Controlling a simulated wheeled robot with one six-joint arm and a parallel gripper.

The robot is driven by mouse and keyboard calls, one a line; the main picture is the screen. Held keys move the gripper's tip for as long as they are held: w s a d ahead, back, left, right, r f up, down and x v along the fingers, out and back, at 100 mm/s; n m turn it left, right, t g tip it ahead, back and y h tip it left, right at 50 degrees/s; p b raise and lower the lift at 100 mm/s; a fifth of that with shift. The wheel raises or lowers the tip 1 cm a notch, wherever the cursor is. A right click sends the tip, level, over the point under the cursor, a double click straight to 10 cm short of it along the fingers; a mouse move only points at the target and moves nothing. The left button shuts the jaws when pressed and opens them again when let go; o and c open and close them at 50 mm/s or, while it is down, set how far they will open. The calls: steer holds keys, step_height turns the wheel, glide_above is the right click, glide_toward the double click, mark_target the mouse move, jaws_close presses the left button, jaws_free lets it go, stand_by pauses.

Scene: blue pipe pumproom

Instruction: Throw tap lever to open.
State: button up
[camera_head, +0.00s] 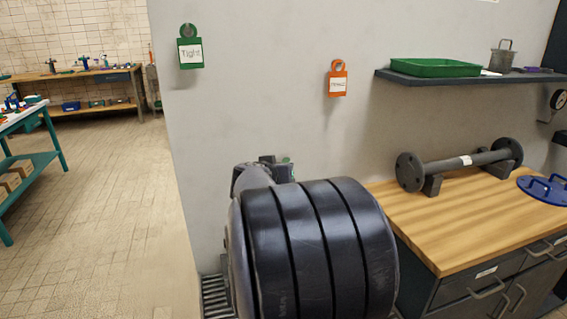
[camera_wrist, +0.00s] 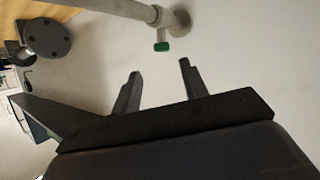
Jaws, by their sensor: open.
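The tap lever (camera_wrist: 162,46) is a short green handle on a grey pipe valve in the wrist view. Its pipe (camera_wrist: 125,9) runs in from the top left to a round wall flange (camera_wrist: 181,20). My gripper (camera_wrist: 158,68) is open and empty, with its two dark fingers spread apart. In the picture the lever lies just beyond the fingertips, between them sideways; no contact shows. In the head view my dark arm hides most of the tap and gripper; only a small green spot (camera_head: 286,160) shows above it, too small to identify surely.
A wooden workbench (camera_head: 450,235) at right bears a flanged pipe spool (camera_head: 455,163) and a blue lid (camera_head: 545,189). A shelf (camera_head: 470,79) with a green tray (camera_head: 435,67) is above. Green and orange tags hang on the wall. Open tiled floor lies left.

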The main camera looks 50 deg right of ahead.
steer(key=w+d+f, duration=0.1)
steer(key=w+d, duration=0.1)
steer(key=w+d+f+m+p, duration=0.1)
steer(key=d, duration=0.2)
steer(key=w+d+f+m, duration=0.1)
steer(key=w+d, duration=0.1)
steer(key=d, duration=0.1)
steer(key=shift+w+d+f, duration=0.2)
steer(key=shift+w+f, duration=0.1)
steer(key=shift+f, duration=0.1)
jaws_close()
stand_by(0.5)
